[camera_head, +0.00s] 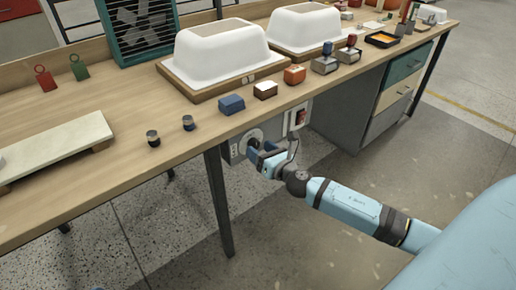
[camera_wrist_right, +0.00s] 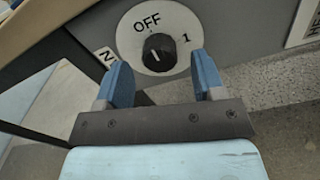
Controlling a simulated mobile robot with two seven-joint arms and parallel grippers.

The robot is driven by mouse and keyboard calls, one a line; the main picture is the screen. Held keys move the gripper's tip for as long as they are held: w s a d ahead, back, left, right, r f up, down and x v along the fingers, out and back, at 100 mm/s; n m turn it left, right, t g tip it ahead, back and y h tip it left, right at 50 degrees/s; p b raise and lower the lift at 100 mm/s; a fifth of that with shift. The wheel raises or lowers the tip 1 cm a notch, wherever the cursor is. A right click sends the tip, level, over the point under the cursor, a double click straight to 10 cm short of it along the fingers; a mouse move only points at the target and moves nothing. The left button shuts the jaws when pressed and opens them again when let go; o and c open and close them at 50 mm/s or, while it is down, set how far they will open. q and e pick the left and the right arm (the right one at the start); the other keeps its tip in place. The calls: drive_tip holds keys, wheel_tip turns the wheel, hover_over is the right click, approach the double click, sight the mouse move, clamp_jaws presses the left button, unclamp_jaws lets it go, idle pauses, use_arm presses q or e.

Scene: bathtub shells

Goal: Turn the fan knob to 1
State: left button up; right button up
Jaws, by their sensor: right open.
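The fan knob (camera_wrist_right: 159,53) is a black knob on a round white dial, with OFF printed above it and 1 to its right. A short white mark shows on the knob, roughly toward OFF, though its exact angle is hard to tell. In the head view the white dial (camera_head: 254,137) sits on a grey box under the table's front edge, and my gripper partly hides it. My right gripper (camera_head: 262,152) is open in front of it. In the right wrist view its blue fingers (camera_wrist_right: 160,75) stand apart, left and right of the knob, with visible gaps. My left gripper is out of view.
A red switch (camera_head: 300,117) is on the box right of the dial. The wooden table edge (camera_head: 130,178) runs above, and a dark table leg (camera_head: 219,200) stands left of my gripper. A teal fan (camera_head: 140,30) stands at the back. The floor in front is clear.

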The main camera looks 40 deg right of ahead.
drive_tip(key=shift+w, duration=0.75)
drive_tip(key=c, duration=0.9)
